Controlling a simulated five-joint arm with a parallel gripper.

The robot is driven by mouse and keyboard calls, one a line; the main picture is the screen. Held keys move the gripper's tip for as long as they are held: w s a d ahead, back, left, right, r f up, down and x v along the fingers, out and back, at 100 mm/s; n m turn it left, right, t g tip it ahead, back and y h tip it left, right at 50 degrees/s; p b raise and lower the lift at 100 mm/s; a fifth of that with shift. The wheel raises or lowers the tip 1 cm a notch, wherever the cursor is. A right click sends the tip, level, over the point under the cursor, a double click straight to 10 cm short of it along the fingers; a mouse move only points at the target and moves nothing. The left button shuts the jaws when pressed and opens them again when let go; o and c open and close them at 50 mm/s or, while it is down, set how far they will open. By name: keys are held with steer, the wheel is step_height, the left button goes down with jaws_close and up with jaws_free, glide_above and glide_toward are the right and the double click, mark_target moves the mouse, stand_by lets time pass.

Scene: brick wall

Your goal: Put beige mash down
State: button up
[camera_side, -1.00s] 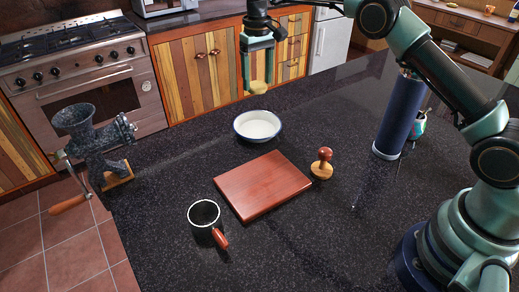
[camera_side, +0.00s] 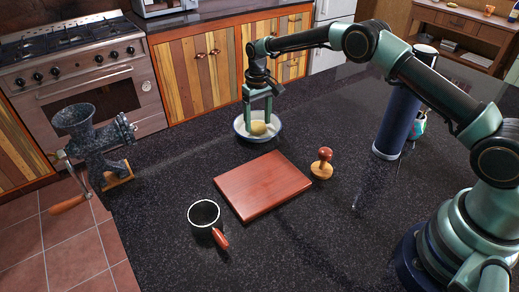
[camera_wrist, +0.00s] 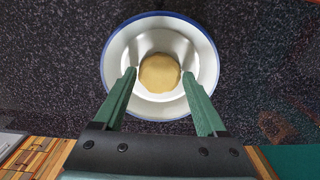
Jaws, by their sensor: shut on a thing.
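The beige mash (camera_side: 259,128) is a small round lump between the fingertips of my gripper (camera_side: 257,121). My gripper is shut on it and points down, inside the rim of a white bowl with a blue edge (camera_side: 239,133). In the wrist view the mash (camera_wrist: 160,73) sits near the middle of the bowl (camera_wrist: 113,58), between the two green fingers of my gripper (camera_wrist: 159,76). I cannot tell if the mash touches the bowl's bottom.
A reddish wooden board (camera_side: 262,186) lies just in front of the bowl. A wooden tamper (camera_side: 322,165) stands at its right, a dark mug (camera_side: 205,215) at its left. A grinder (camera_side: 92,140) stands far left. A tall dark-blue cylinder (camera_side: 397,120) stands right.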

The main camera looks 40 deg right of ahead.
steer(key=o, duration=0.9)
steer(key=shift+f, duration=0.1)
